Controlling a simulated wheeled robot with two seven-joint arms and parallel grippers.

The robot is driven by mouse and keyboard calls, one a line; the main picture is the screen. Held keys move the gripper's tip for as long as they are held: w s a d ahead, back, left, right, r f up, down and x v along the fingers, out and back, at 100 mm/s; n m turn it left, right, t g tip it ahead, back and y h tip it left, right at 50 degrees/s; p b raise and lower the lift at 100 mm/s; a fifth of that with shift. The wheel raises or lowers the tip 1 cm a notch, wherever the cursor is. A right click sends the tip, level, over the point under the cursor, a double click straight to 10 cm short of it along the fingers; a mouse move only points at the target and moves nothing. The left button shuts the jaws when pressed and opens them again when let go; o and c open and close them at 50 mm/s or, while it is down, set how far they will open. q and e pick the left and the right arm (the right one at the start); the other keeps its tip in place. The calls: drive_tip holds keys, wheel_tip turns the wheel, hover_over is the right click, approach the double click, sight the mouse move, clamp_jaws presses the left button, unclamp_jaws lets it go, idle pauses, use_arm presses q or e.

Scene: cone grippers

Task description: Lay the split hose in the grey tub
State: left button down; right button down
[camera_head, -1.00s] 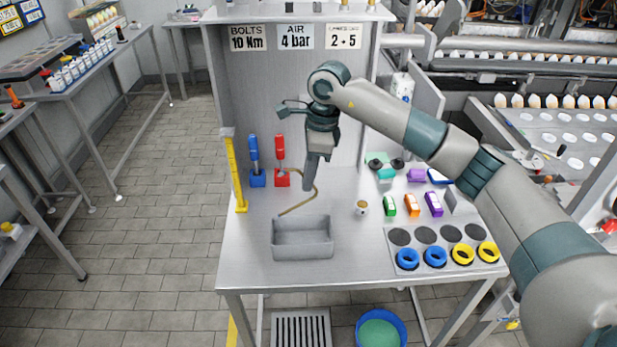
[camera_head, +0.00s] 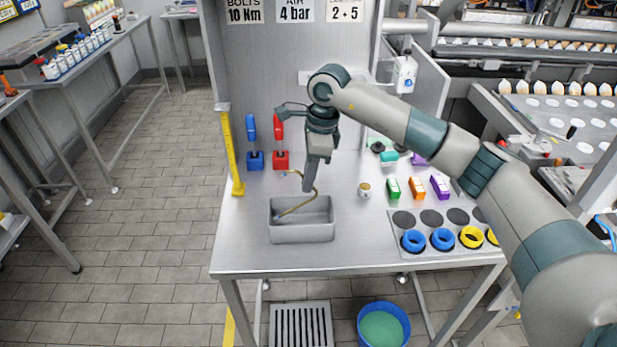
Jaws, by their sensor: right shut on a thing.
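The split hose is a thin brown curved tube (camera_head: 297,208). Its lower end reaches into the grey tub (camera_head: 302,234), and its upper part curves up beside my right gripper's fingers. The tub is an open rectangular box on the bench top. My right gripper (camera_head: 309,186) points down just behind the tub's back rim, shut on the hose. The exact grip point is hidden by the fingers. My left gripper is not in view.
A yellow upright post (camera_head: 231,155), a blue-handled tool (camera_head: 254,148) and a red-handled tool (camera_head: 280,145) stand behind left. A small tan-topped jar (camera_head: 364,190) stands right of the tub. A panel with blue and yellow rings (camera_head: 432,224) lies farther right. The bench's front left is clear.

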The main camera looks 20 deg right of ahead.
drive_tip(key=shift+f, duration=0.45)
drive_tip(key=c, duration=1.4)
unclamp_jaws()
drive_tip(key=shift+r, duration=0.1)
drive_tip(key=shift+s+d+r+p, duration=0.1)
drive_tip(key=shift+d+r+p, duration=0.15)
drive_tip(key=shift+r, duration=0.85)
drive_tip(key=shift+s+d+r+p, duration=0.15)
drive_tip(key=shift+r+p, duration=0.15)
drive_tip(key=shift+r, duration=0.85)
drive_tip(key=shift+w+d+r+p, duration=0.1)
drive_tip(key=shift+d+r+p, duration=0.15)
drive_tip(key=shift+r, duration=0.85)
drive_tip(key=shift+a, duration=0.15)
